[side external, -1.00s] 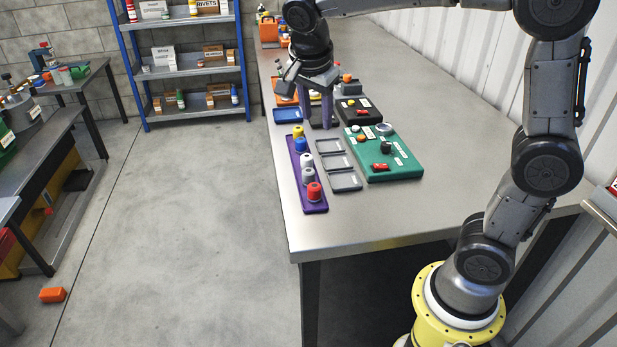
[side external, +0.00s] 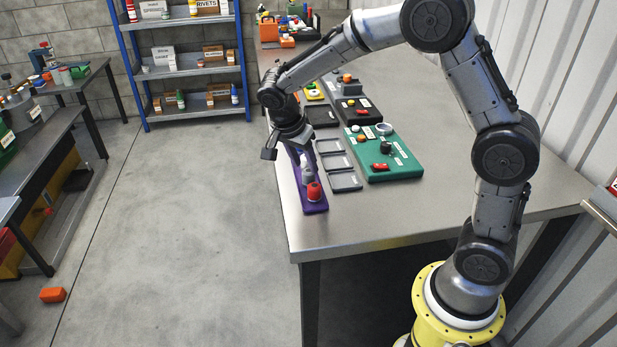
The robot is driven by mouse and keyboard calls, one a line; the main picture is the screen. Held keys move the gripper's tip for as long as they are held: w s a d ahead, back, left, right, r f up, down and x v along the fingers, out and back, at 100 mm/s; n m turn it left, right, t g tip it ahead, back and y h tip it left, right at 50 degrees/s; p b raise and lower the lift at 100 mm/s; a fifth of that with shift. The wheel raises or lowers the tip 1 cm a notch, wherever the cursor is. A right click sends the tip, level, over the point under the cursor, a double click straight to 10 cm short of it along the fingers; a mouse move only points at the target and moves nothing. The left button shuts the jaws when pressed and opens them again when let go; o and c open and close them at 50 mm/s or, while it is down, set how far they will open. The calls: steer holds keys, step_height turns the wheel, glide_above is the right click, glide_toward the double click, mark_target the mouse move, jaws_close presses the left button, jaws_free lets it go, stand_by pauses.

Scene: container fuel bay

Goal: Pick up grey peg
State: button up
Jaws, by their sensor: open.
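A purple tray (side external: 316,208) lies along the near left edge of the bench with a row of pegs. A red peg (side external: 314,191) stands at its near end. A grey peg (side external: 308,177) stands just behind the red one, and a paler grey peg (side external: 306,160) behind that is partly covered. My gripper (side external: 303,166) is open, pointing down over the tray, with its purple-grey fingers at the grey pegs. I cannot tell whether the fingers touch a peg or which grey peg is between them. The blue and yellow pegs are hidden behind my gripper.
Grey shallow trays (side external: 346,182) lie right of the purple tray. A green panel (side external: 408,168) with knobs and a red part is further right. A black box (side external: 352,116) stands behind it. The bench front is clear.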

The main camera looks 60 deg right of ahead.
mark_target(308, 171)
steer(key=shift+x, duration=2.6)
steer(key=shift+d+r, duration=0.1)
steer(key=shift+d, duration=0.05)
jaws_close()
